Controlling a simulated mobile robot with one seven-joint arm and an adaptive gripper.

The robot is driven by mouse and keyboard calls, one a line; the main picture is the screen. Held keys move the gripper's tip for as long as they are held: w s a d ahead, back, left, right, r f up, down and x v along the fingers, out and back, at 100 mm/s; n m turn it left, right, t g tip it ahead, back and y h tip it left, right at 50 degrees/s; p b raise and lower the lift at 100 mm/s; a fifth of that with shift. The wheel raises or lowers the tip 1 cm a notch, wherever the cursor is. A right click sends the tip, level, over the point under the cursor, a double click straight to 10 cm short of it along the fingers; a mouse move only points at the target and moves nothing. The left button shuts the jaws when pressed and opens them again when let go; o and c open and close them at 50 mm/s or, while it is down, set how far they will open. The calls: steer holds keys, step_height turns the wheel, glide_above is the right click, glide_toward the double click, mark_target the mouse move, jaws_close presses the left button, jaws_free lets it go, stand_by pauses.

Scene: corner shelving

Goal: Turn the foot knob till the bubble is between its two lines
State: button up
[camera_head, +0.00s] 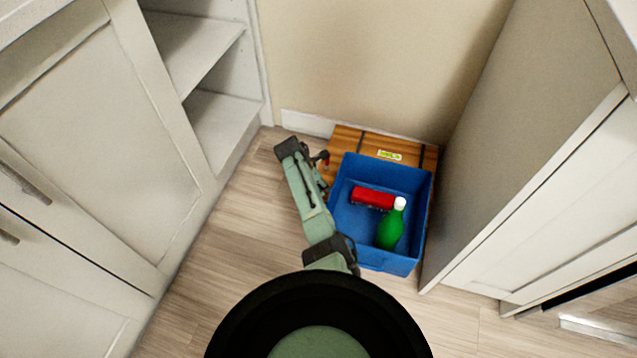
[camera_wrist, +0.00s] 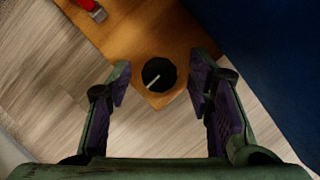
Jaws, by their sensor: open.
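The black foot knob (camera_wrist: 158,75) with a white pointer line sits at the corner of a wooden board (camera_wrist: 150,35) in the wrist view. The pointer slants toward the lower left. My gripper (camera_wrist: 159,72) is open, one finger on each side of the knob, with gaps visible on both sides. In the head view the board (camera_head: 350,140) lies on the floor against the wall, with a small yellow-green level vial (camera_head: 389,155) on it. The vial is too small to tell where its bubble lies. My arm hides the knob in the head view.
A blue bin (camera_head: 352,172) holding a red object (camera_head: 373,198) and a green bottle (camera_head: 391,229) stands close to the right of my arm, covering part of the board. A red-and-grey item (camera_wrist: 88,8) is on the board. Cabinets flank both sides; floor (camera_head: 245,215) is clear left.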

jaws_close()
stand_by(0.6)
steer(key=m+g+b, duration=0.1)
steer(key=m, duration=0.1)
steer(key=m+b, duration=0.1)
steer(key=m, duration=0.1)
steer(key=shift+w+a+f+m+g+h, duration=0.1)
steer(key=shift+w+m+g+h, duration=0.05)
steer(key=shift+m+g+h, duration=0.2)
steer(key=m+g+b, duration=0.1)
steer(key=m+b, duration=0.1)
steer(key=m+g+b, duration=0.1)
steer(key=m, duration=0.1)
steer(key=shift+w+f+m+b, duration=0.1)
steer(key=shift+w+m+b, duration=0.05)
steer(key=shift+m+b, duration=0.15)
steer(key=m+b, duration=0.2)
steer(key=m+g+y+b, duration=0.1)
steer(key=m+b, duration=0.1)
steer(key=shift+m+g+b, duration=0.25)
steer(key=shift+b, duration=0.05)
steer(key=m+b, duration=0.2)
steer(key=m+g+y+b, duration=0.1)
steer(key=m+b, duration=0.1)
steer(key=shift+w+d+y, duration=0.1)
steer(key=shift+d+y, duration=0.1)
steer(key=shift+y, duration=0.05)
steer(key=shift+r+m, duration=0.2)
steer(key=shift+m, duration=0.2)
